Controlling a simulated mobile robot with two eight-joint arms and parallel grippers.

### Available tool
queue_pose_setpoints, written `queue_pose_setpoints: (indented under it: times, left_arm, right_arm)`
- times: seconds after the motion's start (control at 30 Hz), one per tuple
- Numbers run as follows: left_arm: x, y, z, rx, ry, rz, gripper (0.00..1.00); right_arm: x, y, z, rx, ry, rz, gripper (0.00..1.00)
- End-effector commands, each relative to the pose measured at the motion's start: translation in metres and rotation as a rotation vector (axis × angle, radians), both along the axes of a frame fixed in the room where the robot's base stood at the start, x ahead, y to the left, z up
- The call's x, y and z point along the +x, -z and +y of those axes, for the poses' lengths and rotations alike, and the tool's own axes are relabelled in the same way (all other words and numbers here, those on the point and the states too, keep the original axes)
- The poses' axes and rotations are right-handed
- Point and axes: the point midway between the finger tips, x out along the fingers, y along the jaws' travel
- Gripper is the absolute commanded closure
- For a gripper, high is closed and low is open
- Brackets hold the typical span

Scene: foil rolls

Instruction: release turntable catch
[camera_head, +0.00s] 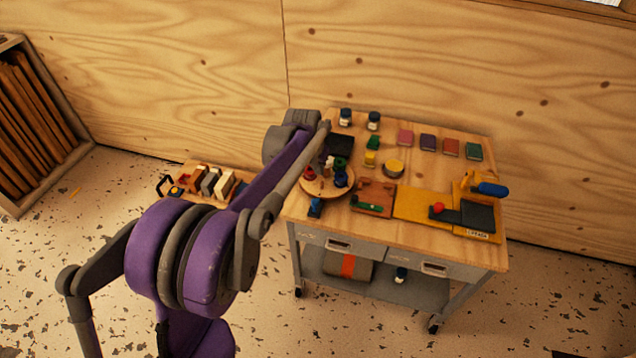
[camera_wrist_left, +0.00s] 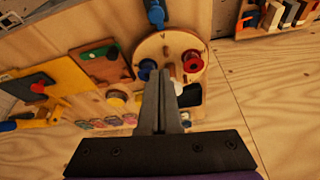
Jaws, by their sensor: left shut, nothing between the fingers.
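The turntable is a round wooden disc (camera_head: 323,190) at the left end of the workbench. It carries small foil rolls; in the left wrist view a red roll (camera_wrist_left: 194,61) and a blue roll (camera_wrist_left: 146,67) show. A blue catch (camera_head: 315,208) sits at the disc's front edge; it also shows at the top of the left wrist view (camera_wrist_left: 155,13). My left gripper (camera_wrist_left: 163,76) is shut and empty, its fingertips in front of the disc between the rolls in that view. Whether it touches anything I cannot tell. My arm hides part of the bench's left side. My right gripper is out of view.
A wooden block with a green piece (camera_head: 373,198) lies right of the turntable, then a yellow board (camera_head: 410,204) with a red-knobbed dark plate. Jars and coloured squares (camera_head: 428,142) stand behind. A low rack of rolls (camera_head: 208,184) is left of the bench.

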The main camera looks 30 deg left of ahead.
Motion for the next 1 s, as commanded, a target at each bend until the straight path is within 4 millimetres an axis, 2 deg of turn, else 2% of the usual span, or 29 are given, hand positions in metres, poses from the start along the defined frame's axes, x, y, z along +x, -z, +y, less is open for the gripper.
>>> queue_pose_setpoints:
  times: [0.5,0.6,0.7,1.0]
  left_arm:
    - [0.031,0.092,0.002,0.000,0.000,0.000,1.00]
    - [0.012,0.091,0.001,0.000,0.000,0.000,1.00]
    - [0.001,0.093,0.000,0.000,0.000,0.000,1.00]
    - [-0.008,0.094,-0.001,0.000,0.000,0.000,1.00]
  right_arm:
    - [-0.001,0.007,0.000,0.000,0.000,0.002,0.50]
    - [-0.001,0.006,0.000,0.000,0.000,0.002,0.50]
    - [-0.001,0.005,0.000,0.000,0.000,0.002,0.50]
    - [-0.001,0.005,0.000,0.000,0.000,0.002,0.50]
